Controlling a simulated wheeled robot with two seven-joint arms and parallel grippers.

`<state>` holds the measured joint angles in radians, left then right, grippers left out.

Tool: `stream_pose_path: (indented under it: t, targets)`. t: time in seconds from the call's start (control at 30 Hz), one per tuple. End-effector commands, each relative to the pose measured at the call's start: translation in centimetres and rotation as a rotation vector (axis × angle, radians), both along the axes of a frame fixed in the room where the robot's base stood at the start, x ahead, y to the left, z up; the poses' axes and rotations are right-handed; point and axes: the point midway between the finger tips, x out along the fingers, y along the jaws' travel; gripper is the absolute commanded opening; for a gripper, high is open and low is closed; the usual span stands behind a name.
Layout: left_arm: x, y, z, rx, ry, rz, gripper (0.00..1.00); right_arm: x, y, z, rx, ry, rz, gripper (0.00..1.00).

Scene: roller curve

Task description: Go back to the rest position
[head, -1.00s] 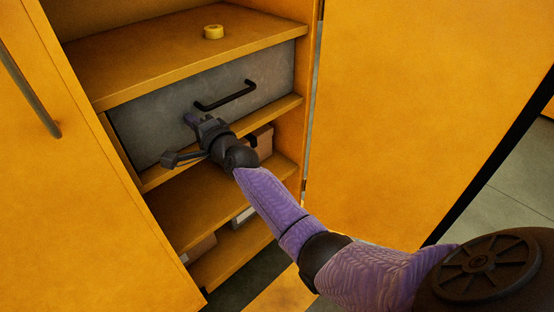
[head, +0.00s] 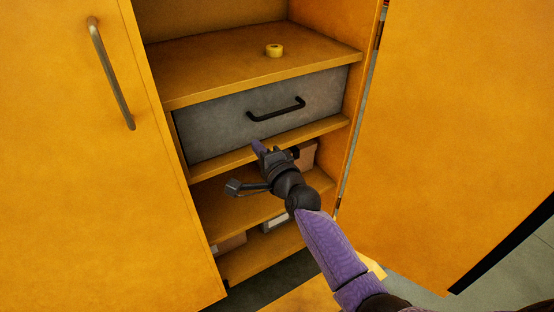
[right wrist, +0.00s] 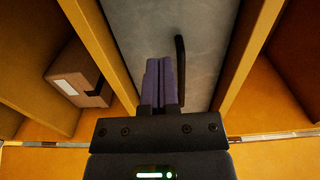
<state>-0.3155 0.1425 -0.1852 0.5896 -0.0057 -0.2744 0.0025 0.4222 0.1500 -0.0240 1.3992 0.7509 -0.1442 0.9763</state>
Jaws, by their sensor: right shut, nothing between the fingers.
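My right gripper (head: 258,147) is shut and empty, in front of the lower edge of the grey drawer (head: 215,125) in the head view. Its two purple fingers lie together in the right wrist view (right wrist: 161,82). The drawer's dark bar handle (head: 277,110) is above and to the right of the fingertips in the head view, and the fingers are apart from it. The handle also shows just right of the fingers in the right wrist view (right wrist: 180,70). The drawer looks closed. My left gripper is in neither view.
The yellow cabinet has an open right door (head: 455,130) and a left door panel (head: 70,180) with a metal handle. A yellow roll (head: 274,50) sits on the shelf above the drawer. Boxes stand on the lower shelves, one brown (right wrist: 80,77). The cabinet's shelf edges are close to my gripper.

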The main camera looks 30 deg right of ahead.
Motion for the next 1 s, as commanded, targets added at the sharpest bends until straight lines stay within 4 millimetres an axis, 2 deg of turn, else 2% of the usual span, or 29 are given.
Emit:
stream_pose_path:
  t: [0.03, 0.23, 0.47, 0.53, 0.57, 0.63, 0.67, 0.7, 0.77, 0.8, 0.87, 0.9, 0.97, 1.0]
  targets:
    - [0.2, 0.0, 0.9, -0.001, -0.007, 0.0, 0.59, -1.0, -0.1, 0.5, -0.002, 0.001, 0.0, 0.0]
    - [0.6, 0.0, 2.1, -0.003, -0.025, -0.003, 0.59, -4.7, -0.4, 0.2, -0.002, 0.002, 0.001, 0.0]
    - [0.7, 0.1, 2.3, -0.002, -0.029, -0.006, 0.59, -5.8, -0.5, -0.1, -0.002, 0.004, 0.001, 0.0]
    - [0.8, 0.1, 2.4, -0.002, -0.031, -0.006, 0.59, -6.2, -0.5, -1.5, -0.042, 0.042, 0.001, 0.0]
    - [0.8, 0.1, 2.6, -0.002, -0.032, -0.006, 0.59, -6.6, -0.4, -2.8, -0.08, 0.078, 0.003, 0.0]
    - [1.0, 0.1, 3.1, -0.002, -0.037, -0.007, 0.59, -8.5, -0.4, -7.7, -0.228, 0.21, 0.024, 0.0]
    - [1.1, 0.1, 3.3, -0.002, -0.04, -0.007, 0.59, -9.9, -0.3, -10.3, -0.311, 0.28, 0.045, 0.0]
    - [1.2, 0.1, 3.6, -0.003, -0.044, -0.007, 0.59, -12.2, -0.3, -13.9, -0.43, 0.382, 0.086, 0.0]
    - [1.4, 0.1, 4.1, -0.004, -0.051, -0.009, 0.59, -16.5, -0.3, -18.9, -0.608, 0.531, 0.173, 0.0]
    - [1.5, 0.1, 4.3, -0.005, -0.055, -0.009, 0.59, -19.7, -0.4, -21.9, -0.719, 0.62, 0.243, 0.0]
    - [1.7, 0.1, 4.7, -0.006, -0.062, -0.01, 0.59, -25.0, -0.5, -25.7, -0.876, 0.746, 0.372, 0.0]
    - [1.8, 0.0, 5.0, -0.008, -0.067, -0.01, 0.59, -28.8, -0.6, -27.8, -0.973, 0.821, 0.47, 0.0]
    - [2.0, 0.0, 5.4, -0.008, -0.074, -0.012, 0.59, -34.6, -0.9, -30.2, -1.105, 0.92, 0.633, 0.0]
    - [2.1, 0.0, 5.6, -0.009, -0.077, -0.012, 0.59, -38.5, -1.2, -31.4, -1.181, 0.974, 0.749, 0.0]
